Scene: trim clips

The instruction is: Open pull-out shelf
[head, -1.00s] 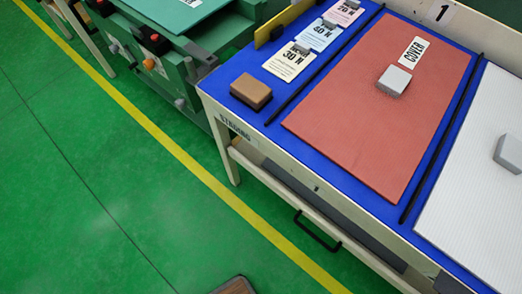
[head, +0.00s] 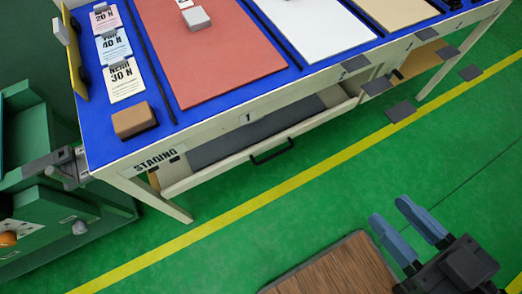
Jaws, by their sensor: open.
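The pull-out shelf (head: 213,172) is a cream tray under the blue-topped staging table (head: 194,134). Its front has a black bar handle (head: 272,151). A dark grey inner surface shows between the tabletop edge and the shelf front. The shelf front lies below the table's front edge; I cannot tell whether it is fully in. My gripper (head: 390,211) has blue fingers, spread apart and empty. It is at the lower right, over the green floor, apart from the handle and to its right in the picture.
On the table lie a red cover sheet (head: 215,60), white and tan sheets, a brown block (head: 134,120) and paper cards. Grey plates (head: 400,111) stick out along the right part of the front. A green machine (head: 60,225) stands at the left. Green floor lies before the shelf.

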